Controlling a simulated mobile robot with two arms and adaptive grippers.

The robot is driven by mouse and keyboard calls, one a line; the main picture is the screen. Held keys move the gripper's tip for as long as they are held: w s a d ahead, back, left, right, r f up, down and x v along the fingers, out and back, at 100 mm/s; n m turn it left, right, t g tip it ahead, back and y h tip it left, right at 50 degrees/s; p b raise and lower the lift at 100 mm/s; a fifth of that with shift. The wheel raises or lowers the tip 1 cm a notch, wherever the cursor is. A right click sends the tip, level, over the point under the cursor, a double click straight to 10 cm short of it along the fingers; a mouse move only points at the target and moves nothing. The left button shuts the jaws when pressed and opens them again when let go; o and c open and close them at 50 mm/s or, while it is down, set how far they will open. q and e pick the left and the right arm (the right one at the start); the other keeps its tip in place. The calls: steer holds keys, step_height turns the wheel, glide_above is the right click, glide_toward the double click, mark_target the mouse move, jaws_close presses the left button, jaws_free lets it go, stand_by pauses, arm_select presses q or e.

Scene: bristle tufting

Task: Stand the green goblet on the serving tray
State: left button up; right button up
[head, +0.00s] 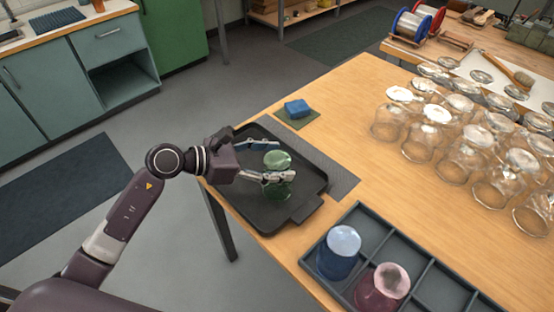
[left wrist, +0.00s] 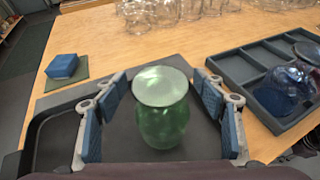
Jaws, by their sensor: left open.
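The green goblet (head: 278,190) is upright over the black serving tray (head: 245,204), near the tray's middle, and appears to stand on it. In the left wrist view the goblet (left wrist: 162,122) is between the blue pads of my left gripper (left wrist: 162,120), with a gap on each side. My left gripper (head: 268,163) is open around the goblet in the head view, and one finger crosses in front of it. The goblet's contact with the tray (left wrist: 36,135) is partly hidden. My right gripper is not in view.
A divided grey crate (head: 375,232) holds a blue glass (head: 339,252) and a pinkish glass (head: 384,287) to the right. Many clear glasses (head: 462,160) stand farther right. A blue sponge (head: 297,109) lies on a green cloth behind the tray. The middle of the table is clear.

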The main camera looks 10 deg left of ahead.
arm_select(q)
steer(key=b+v, duration=0.2)
steer(key=v, duration=0.9)
steer(key=shift+s+a, duration=0.2)
steer(key=shift+a, duration=0.15)
steer(key=shift+r, duration=0.15)
